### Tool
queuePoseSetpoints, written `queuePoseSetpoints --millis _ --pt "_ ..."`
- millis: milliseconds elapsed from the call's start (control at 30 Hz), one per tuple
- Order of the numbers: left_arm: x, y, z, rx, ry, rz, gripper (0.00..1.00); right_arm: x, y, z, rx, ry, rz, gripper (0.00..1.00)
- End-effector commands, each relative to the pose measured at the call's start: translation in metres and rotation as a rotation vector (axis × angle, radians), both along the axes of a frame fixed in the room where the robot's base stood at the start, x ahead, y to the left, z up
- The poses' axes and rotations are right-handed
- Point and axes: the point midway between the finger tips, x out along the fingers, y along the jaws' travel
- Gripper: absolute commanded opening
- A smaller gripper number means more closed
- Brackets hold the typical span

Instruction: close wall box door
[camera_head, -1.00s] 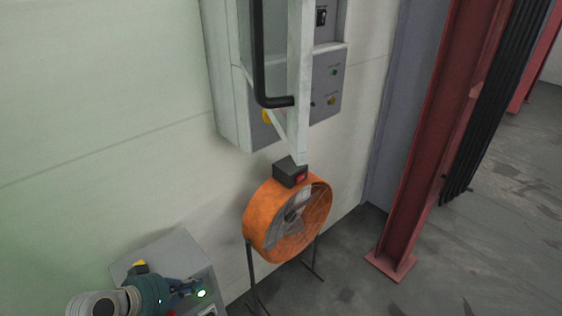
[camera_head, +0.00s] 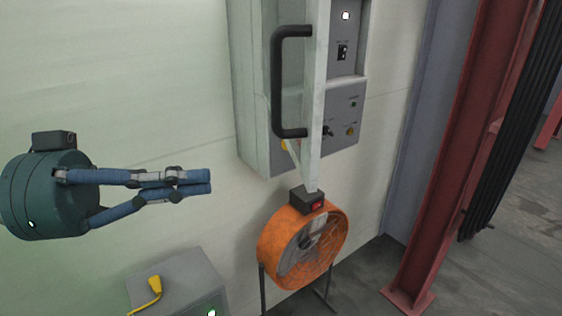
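The grey wall box (camera_head: 262,120) hangs on the pale wall at the upper middle. Its door (camera_head: 317,95) stands open, swung out from the box and seen nearly edge-on. A black bar handle (camera_head: 277,80) is on the door's left face. The door's top is cut off by the picture edge. My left gripper (camera_head: 210,182) is at the left, level with the box's lower part and apart from the handle. Its blue fingers come together at the tips, with nothing visible between them. My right gripper is not in view.
An orange drum fan (camera_head: 275,247) stands below the door. A grey cabinet (camera_head: 190,275) with a yellow item (camera_head: 155,285) on top is at the lower left. A red steel column (camera_head: 457,150) stands at the right. The wall between my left gripper and the box is bare.

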Motion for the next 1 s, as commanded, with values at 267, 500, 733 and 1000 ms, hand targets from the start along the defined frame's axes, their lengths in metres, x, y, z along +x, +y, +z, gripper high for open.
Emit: queuePoseSetpoints --millis 267,500,733,1000 --pt "0.011 -0.059 0.007 -0.002 0.002 -0.003 0.00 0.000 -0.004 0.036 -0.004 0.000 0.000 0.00" --pt "0.019 -0.095 0.005 -0.003 0.003 0.000 0.00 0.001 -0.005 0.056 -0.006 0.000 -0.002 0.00" --pt "0.022 -0.108 0.001 -0.001 0.002 0.003 0.00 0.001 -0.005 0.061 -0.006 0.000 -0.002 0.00" --pt "0.022 -0.109 0.000 -0.002 0.003 0.003 0.00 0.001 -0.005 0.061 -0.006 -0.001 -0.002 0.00"
